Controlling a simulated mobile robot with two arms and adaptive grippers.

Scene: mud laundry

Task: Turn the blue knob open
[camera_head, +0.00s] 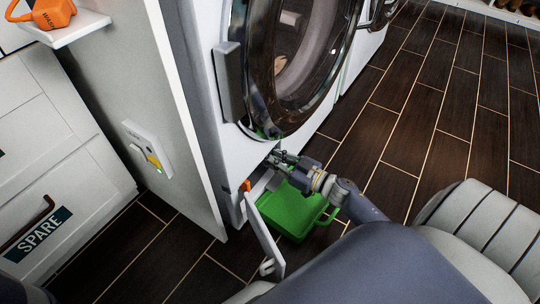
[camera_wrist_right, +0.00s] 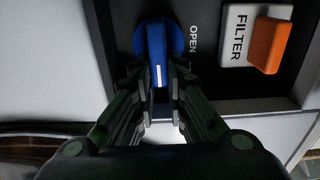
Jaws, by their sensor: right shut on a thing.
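In the right wrist view the blue knob (camera_wrist_right: 155,42) sits on a dark panel with the word OPEN (camera_wrist_right: 194,40) to its right. A white line on the knob's grip runs up and down in the picture. My right gripper (camera_wrist_right: 164,90) is shut on the knob's grip, one finger on each side. In the head view my right gripper (camera_head: 280,158) reaches into the low opening of the white washing machine (camera_head: 205,100); the knob is hidden there. My left gripper is not in view.
An orange piece (camera_wrist_right: 269,45) sits beside the FILTER label (camera_wrist_right: 237,35) on the panel. The small hatch door (camera_head: 264,235) hangs open. A green tray (camera_head: 297,222) lies on the floor under my right gripper. A white side panel (camera_head: 150,100) stands left. Floor to the right is clear.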

